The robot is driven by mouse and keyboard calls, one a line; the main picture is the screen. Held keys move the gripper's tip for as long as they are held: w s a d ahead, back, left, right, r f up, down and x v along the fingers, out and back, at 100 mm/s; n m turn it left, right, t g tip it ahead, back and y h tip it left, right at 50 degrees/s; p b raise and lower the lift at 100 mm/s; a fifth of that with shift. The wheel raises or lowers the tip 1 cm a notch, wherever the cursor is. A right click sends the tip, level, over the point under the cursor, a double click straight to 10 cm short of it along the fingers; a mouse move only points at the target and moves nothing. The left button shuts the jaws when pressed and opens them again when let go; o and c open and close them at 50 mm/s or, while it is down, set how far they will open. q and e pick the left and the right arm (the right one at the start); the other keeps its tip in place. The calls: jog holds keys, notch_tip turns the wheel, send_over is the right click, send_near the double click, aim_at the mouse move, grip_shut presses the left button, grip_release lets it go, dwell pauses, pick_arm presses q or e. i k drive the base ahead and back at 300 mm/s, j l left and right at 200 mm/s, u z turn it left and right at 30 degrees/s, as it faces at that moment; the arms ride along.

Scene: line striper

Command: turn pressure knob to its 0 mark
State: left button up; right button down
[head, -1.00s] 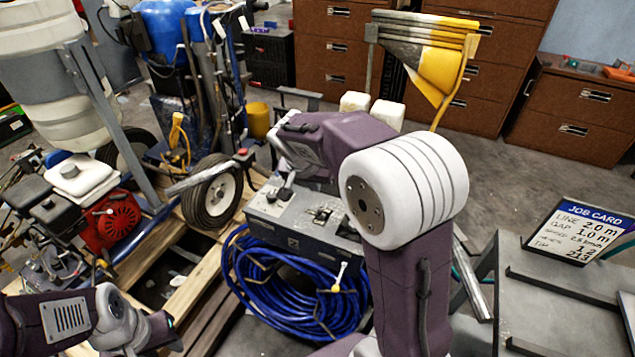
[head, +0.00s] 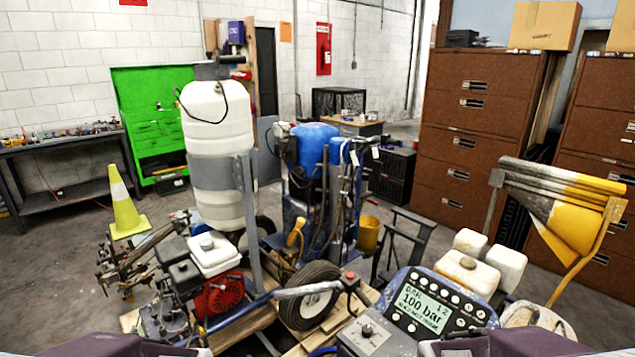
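A small dark knob (head: 366,330) sits on the grey control box (head: 385,343) at the bottom of the head view. I cannot read its marks or tell which way it points, nor confirm that it is the pressure knob. Behind and to the right of it, a blue-edged console (head: 440,312) has rows of buttons and a lit screen (head: 420,308) reading "100 bar". Only upper parts of my two arms show along the bottom edge. Both grippers are outside the view.
The striper machine has a red engine (head: 220,294), a white tank (head: 218,120) and a wheel (head: 310,296).

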aim_at(366, 331)
jog(key=k+j+z, duration=0.15)
jog(key=k+z, duration=0.25)
jog(key=k+j+z, duration=0.1)
jog(key=k+z, duration=0.5)
jog(key=z, duration=0.15)
